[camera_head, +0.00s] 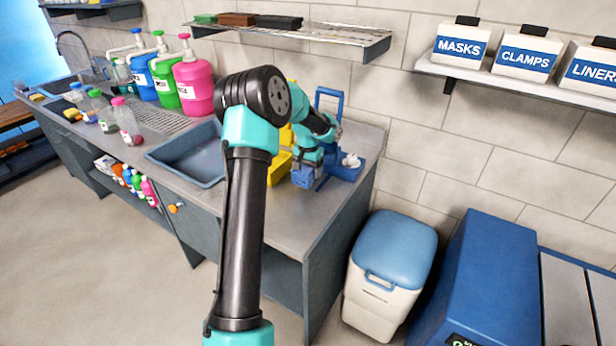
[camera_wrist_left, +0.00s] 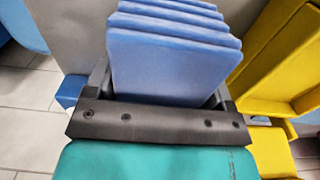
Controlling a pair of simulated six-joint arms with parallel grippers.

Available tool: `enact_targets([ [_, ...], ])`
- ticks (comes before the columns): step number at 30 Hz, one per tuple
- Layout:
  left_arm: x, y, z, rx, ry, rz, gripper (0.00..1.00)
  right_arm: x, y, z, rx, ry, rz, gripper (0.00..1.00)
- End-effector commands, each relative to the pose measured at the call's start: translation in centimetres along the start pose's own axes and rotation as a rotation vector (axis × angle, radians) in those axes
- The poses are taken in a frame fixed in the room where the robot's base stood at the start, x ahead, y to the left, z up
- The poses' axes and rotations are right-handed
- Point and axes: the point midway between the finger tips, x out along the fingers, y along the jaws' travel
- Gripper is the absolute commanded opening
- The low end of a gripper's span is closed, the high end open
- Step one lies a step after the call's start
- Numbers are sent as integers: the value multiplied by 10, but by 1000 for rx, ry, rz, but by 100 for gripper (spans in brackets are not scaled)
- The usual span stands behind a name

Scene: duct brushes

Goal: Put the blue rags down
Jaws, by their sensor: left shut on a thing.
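My left gripper (camera_head: 308,166) reaches over the right end of the counter in the head view. It is shut on a folded stack of blue rags (camera_wrist_left: 170,65), which stands between its fingers in the left wrist view. The rags (camera_head: 302,178) also show as a small blue patch beneath the gripper in the head view. Whether they touch the counter I cannot tell. My right gripper is not in view.
A yellow container (camera_head: 280,163) stands just left of the gripper, and a blue caddy (camera_head: 346,168) holding something white stands just right. A lidded bin (camera_head: 393,262) stands on the floor beside the counter.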

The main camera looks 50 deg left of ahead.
Motion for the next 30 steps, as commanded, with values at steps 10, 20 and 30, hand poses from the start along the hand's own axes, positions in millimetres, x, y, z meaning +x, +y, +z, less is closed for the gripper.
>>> enact_targets([
  [10,29,0,1,-1,-1,0,47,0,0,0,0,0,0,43],
  [20,32,1,1,0,-3,0,79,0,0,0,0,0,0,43],
  [30,32,1,1,0,-2,0,100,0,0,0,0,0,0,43],
])
